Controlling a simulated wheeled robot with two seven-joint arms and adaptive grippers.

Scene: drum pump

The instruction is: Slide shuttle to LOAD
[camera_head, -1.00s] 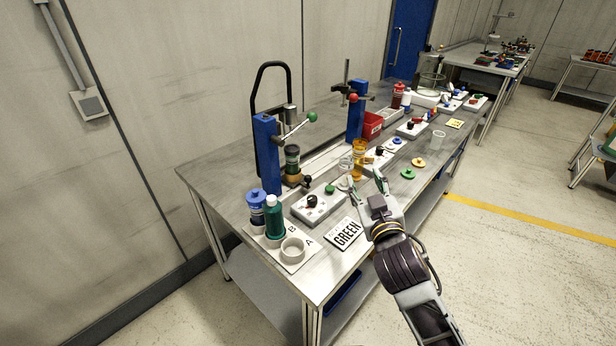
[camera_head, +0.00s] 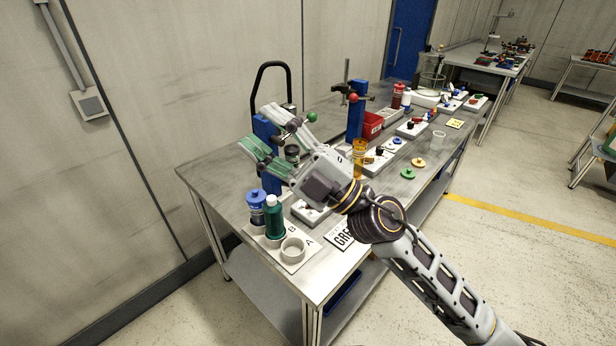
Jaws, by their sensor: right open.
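The shuttle is mostly hidden behind my right gripper in the head view. A dark jar (camera_head: 292,153), which stood on its base beside the blue press post (camera_head: 266,130), shows only in part between the gripper's fingers. Any LOAD mark is hidden or too small to read. My left gripper is not in view.
A second blue post (camera_head: 356,110) stands farther back.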

